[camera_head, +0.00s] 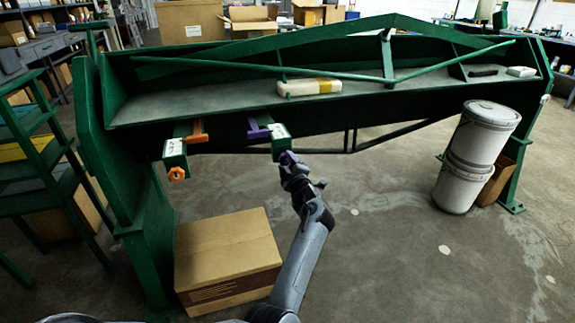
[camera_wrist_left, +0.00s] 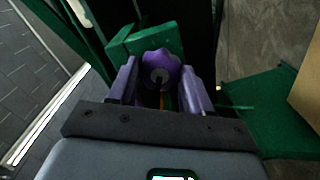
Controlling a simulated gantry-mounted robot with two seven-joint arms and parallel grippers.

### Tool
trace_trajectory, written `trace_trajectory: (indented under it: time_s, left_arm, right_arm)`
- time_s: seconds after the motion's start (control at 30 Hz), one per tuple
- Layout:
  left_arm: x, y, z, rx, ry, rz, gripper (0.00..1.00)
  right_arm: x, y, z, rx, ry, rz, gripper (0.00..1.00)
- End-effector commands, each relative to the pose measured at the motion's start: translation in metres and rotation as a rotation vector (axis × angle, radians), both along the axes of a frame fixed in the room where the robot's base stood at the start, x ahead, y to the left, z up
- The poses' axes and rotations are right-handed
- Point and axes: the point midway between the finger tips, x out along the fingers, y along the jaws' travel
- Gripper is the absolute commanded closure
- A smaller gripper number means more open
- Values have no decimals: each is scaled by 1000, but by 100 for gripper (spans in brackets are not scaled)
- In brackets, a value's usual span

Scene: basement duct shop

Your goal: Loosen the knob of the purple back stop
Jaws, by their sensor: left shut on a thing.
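The purple back stop (camera_head: 257,131) sits on a green bracket (camera_head: 281,141) at the front edge of the green brake, left of the middle in the head view. My left gripper (camera_head: 287,157) reaches up to the front of this bracket and mostly hides the knob there. In the left wrist view the purple lobed knob (camera_wrist_left: 160,66) sits between the two purple fingers of my left gripper (camera_wrist_left: 160,80), which is shut on it. The green bracket end (camera_wrist_left: 150,42) is right behind the knob. My right gripper is not in view.
An orange back stop (camera_head: 198,132) with an orange knob (camera_head: 177,174) is just to the left. A cardboard box (camera_head: 226,258) stands on the floor below. Stacked white buckets (camera_head: 478,155) stand at the right. Open floor lies between them.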

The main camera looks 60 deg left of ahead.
Motion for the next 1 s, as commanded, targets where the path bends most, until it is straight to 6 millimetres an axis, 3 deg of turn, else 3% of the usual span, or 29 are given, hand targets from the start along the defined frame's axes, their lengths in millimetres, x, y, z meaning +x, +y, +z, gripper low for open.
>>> trace_trajectory:
  time_s: [1.0]
  left_arm:
    - [0,0,-2,-239,-859,2,81]
  right_arm:
    - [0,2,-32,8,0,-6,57]
